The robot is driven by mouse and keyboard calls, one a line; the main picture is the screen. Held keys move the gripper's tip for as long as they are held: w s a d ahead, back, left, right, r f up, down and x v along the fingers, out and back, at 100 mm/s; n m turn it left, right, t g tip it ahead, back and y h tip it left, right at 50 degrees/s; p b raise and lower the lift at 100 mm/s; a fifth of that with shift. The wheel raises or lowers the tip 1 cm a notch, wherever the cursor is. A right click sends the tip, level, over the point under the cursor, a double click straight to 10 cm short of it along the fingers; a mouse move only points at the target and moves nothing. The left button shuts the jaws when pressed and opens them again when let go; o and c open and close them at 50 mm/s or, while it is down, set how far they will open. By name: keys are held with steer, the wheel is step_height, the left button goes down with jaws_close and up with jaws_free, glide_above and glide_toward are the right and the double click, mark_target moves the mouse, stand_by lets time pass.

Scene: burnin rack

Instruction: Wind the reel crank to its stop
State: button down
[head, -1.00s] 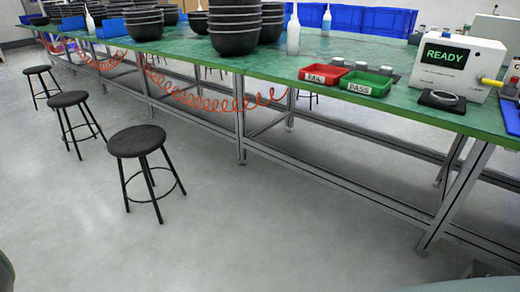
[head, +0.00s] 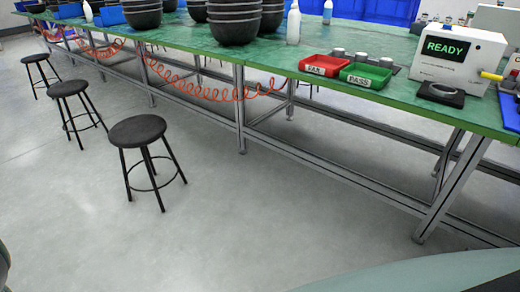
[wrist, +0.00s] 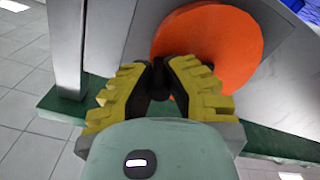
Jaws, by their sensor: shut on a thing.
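An orange disc-shaped reel (wrist: 222,42) shows in the wrist view, upright against a grey metal panel. A dark crank handle (wrist: 180,88) stands in front of it, between the yellow ridged fingers of my gripper (wrist: 160,76). The gripper is shut on this handle. The fingers hide much of the crank, and its arm and stop cannot be made out. Neither the reel nor my gripper shows in the head view.
A grey post (wrist: 67,45) stands left of the reel in the wrist view. The head view shows a long green bench (head: 260,64) with black bowls, a red bin (head: 322,66), a green bin (head: 366,77) and a READY box (head: 455,62). Stools (head: 137,132) stand on open floor.

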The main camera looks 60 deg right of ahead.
steer(key=shift+f, duration=0.1)
steer(key=shift+a+f+m, duration=0.1)
steer(key=shift+m, duration=0.5)
steer(key=shift+w+f, duration=0.1)
steer(key=shift+w, duration=0.05)
steer(key=shift+m+b, duration=0.35)
steer(key=shift+m, duration=0.05)
steer(key=shift+f+m, duration=0.3)
steer(key=shift+m, duration=0.2)
steer(key=c, duration=0.9)
jaws_free()
steer(key=shift+d, duration=0.2)
